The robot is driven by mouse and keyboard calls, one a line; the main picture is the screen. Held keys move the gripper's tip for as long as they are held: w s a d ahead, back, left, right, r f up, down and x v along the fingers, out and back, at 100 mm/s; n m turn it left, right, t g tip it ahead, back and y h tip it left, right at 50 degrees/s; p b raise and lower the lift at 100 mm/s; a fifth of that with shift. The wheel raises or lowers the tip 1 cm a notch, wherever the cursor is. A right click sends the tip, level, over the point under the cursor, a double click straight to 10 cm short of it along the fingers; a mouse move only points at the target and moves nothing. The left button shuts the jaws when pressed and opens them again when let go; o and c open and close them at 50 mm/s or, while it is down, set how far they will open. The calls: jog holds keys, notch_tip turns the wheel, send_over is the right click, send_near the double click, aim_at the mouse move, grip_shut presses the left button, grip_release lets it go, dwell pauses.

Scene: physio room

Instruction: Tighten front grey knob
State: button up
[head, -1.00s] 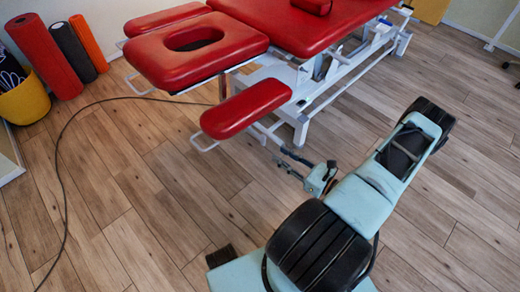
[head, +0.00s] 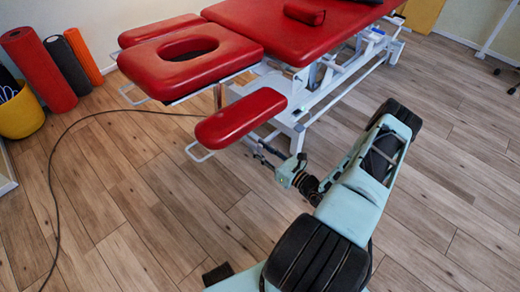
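The red treatment table (head: 300,25) stands at the top of the head view. Its front red armrest (head: 240,116) sticks out on a white metal frame towards me. My gripper (head: 262,153) is just below and to the right of this armrest, close to its frame. The fingers look small and dark, and I cannot tell whether they are open or shut or touch anything. I cannot make out the grey knob; it is too small or hidden near the armrest frame and my gripper.
A dark cable (head: 53,190) runs across the wooden floor on the left. A yellow bin (head: 22,116) and several rolled mats (head: 38,68) stand at the far left. The white table legs (head: 297,137) are close beyond my gripper.

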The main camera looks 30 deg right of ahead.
jog(key=shift+c, duration=0.5)
grip_shut()
jog(key=shift+m, duration=0.3)
jog(key=m+b, duration=0.1)
jog(key=m, duration=0.5)
jog(key=shift+d+f, duration=0.1)
jog(key=shift+d, duration=0.05)
jog(key=m, duration=0.5)
jog(key=shift+f+m, duration=0.1)
jog(key=shift+m, duration=0.3)
jog(key=m, duration=0.5)
jog(key=shift+f+b, duration=0.15)
jog(key=shift+b, duration=0.2)
jog(key=shift+m, duration=0.4)
